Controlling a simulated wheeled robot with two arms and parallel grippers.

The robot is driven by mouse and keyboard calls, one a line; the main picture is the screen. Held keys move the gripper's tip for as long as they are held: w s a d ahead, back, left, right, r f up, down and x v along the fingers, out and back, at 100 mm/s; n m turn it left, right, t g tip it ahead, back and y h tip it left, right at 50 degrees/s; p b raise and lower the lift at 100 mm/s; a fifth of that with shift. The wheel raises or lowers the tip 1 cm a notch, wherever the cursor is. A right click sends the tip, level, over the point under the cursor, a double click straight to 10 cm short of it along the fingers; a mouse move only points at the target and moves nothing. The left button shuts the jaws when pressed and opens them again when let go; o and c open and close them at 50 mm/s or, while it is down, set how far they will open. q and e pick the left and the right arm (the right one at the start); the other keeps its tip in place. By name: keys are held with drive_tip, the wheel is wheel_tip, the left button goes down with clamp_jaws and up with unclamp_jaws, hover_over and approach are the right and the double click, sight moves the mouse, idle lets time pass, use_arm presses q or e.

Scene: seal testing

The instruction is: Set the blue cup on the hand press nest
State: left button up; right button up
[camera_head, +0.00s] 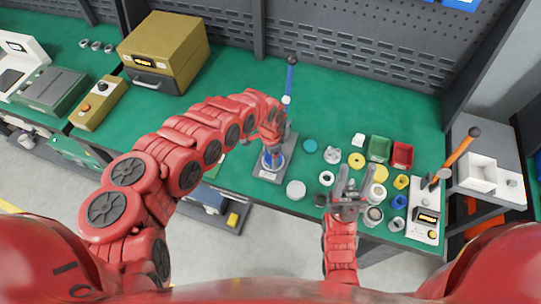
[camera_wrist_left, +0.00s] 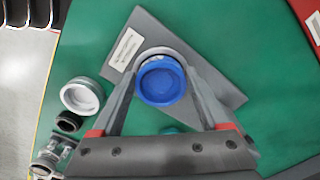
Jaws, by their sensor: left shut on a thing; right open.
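The blue cup (camera_wrist_left: 162,82) shows in the left wrist view between the fingertips of my left gripper (camera_wrist_left: 160,72), which is shut on it. The cup is over the grey base plate of the hand press (camera_wrist_left: 215,82). In the head view my left gripper (camera_head: 271,140) is at the hand press (camera_head: 288,85), low over its base, with blue visible beneath it. The nest is mostly hidden by the cup and fingers; I cannot tell whether the cup touches it. My right gripper (camera_head: 354,178) is open, over the parts on the right of the bench.
Several rings, caps and a green bin (camera_head: 378,148) and red bin (camera_head: 402,154) crowd the bench right of the press. A white round part (camera_head: 296,190) lies near the press base. A tan box (camera_head: 165,48) stands at the back left.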

use_arm(q)
drive_tip(key=shift+f+b, duration=0.35)
drive_tip(key=shift+b, duration=0.05)
idle(0.6)
drive_tip(key=o, duration=1.3)
drive_tip(key=shift+o, duration=0.2)
wheel_tip(320, 180, up, 9)
drive_tip(key=p, duration=0.7)
